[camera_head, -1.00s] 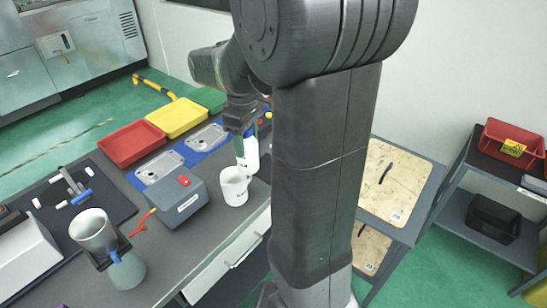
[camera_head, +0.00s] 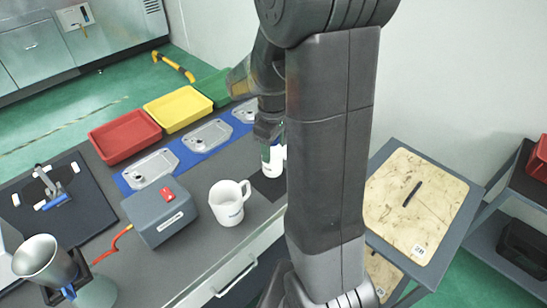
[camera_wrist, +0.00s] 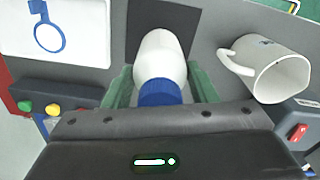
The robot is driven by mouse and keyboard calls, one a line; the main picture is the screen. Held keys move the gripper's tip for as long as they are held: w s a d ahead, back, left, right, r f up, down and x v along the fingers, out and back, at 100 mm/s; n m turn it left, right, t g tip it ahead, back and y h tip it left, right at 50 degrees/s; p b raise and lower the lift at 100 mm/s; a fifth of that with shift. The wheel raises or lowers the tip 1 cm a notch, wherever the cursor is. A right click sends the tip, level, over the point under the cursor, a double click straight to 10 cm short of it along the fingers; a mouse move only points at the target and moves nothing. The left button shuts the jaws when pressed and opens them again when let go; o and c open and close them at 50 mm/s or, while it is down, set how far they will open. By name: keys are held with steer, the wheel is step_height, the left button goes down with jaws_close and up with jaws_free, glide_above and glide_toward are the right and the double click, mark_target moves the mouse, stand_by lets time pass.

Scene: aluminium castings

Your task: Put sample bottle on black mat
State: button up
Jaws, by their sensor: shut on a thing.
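The sample bottle is white with a blue cap (camera_wrist: 160,92) and stands between my gripper's fingers in the wrist view. In the head view the white bottle (camera_head: 272,166) shows just below my gripper (camera_head: 268,138). My gripper (camera_wrist: 163,86) is shut on the bottle, with a green finger pad on each side. The black mat (camera_head: 266,188) lies on the bench under and in front of the bottle; it also shows in the wrist view (camera_wrist: 142,22). The bottle's base overlaps the mat in both views. I cannot tell whether it touches it.
A white mug (camera_head: 228,204) stands close to the mat, its handle towards it. A grey box with a red button (camera_head: 160,212) is left of the mug. Metal plates lie on a blue strip (camera_head: 207,138) behind. Red (camera_head: 124,137) and yellow (camera_head: 178,109) trays stand further back.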

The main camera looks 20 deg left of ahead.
mark_target(273, 157)
steer(key=shift+f, duration=1.95)
steer(key=shift+f, duration=0.1)
steer(key=o, duration=1.2)
steer(key=shift+c, duration=0.2)
step_height(273, 157, up, 12)
steer(key=shift+r, duration=0.1)
steer(key=shift+f, duration=4.4)
